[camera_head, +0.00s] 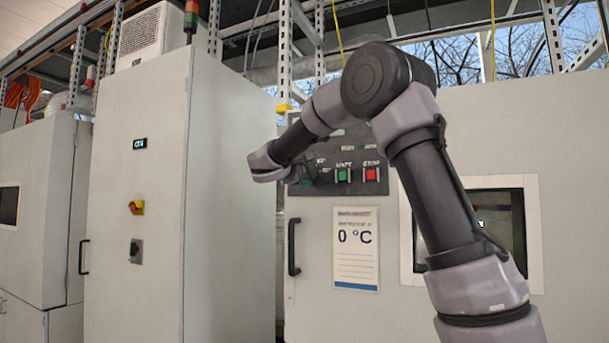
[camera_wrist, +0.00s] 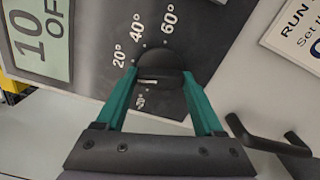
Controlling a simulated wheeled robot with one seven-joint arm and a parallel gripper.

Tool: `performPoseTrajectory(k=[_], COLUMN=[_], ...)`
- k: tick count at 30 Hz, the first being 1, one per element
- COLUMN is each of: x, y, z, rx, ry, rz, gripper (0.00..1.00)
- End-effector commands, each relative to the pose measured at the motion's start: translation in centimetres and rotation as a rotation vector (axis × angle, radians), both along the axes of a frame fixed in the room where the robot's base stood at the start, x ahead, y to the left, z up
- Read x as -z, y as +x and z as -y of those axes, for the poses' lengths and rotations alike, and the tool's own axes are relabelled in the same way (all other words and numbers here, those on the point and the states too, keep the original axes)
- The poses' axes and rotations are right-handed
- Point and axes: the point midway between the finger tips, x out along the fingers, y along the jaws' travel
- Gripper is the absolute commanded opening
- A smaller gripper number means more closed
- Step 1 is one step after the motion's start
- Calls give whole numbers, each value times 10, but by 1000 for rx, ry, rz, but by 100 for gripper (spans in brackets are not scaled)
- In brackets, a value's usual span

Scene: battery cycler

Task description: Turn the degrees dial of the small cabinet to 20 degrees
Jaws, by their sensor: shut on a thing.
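The degrees dial (camera_wrist: 160,64) is a round black knob on a dark panel in the wrist view. White marks of 20°, 40° and 60° run around its upper side, and a smaller mark lies below it, partly blurred. My gripper (camera_wrist: 160,76) has its green fingers shut on the dial, one on each side. I cannot tell which mark the dial points at. In the head view my gripper (camera_head: 302,175) is at the left part of the dark control panel (camera_head: 355,150) and hides the dial.
A green button (camera_head: 343,175) and a red button (camera_head: 371,174) sit right of my gripper. Below are a black door handle (camera_head: 293,247) and a sheet reading 0 °C (camera_head: 356,262). A tall cabinet (camera_head: 230,200) stands to the left.

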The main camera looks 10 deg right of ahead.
Motion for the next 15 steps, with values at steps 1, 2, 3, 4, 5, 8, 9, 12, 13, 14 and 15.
performPoseTrajectory(k=[1, 2, 3, 4, 5, 8, 9, 12, 13, 14, 15], x=[0, 0, 0, 0, 0, 0, 0, 0, 0, 0, 0], y=[0, 0, 0, 0, 0, 0, 0, 0, 0, 0, 0], z=[0, 0, 1, 1, 1, 1, 1, 1, 1, 1, 1], rx=[1, 1, 1, 1, 1, 1, 1, 1, 1, 1, 1], ry=[26, 42, 64, 80, 93, 136, 150, 178, 184, 190, 196], rz=[18, 30, 46, 57, 67, 98, 108, 128, 133, 137, 142], gripper=[14, 14, 14, 14, 14, 14, 14, 14, 14, 14, 14])
